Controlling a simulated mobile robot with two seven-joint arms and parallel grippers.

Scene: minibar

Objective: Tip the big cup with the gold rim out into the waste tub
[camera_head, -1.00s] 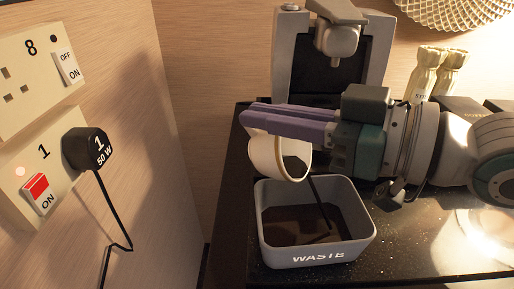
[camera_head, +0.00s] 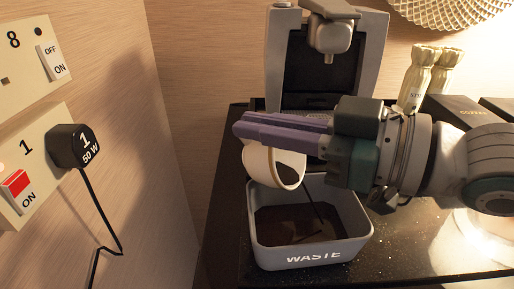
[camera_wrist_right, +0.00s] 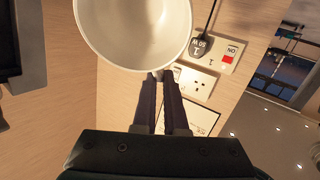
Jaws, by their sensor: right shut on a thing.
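The big white cup (camera_head: 258,163) with a thin gold-coloured rim hangs tilted above the waste tub, mouth facing down and to the right. A thin dark stream (camera_head: 313,205) runs from its mouth into the tub. My right gripper (camera_head: 240,127), with purple fingers, is shut on the cup near its upper side. In the right wrist view the cup (camera_wrist_right: 135,25) shows a pale inside beyond the fingertips (camera_wrist_right: 160,76). The grey waste tub (camera_head: 312,257), marked WASTE, stands on the black counter and holds dark liquid. My left gripper is not in view.
A grey coffee machine (camera_head: 279,60) stands behind the tub. Pale packets (camera_head: 418,80) and dark boxes (camera_head: 455,112) stand at the back right. A socket panel (camera_head: 35,165) with a plug (camera_head: 75,145) and hanging cable is on the left wall.

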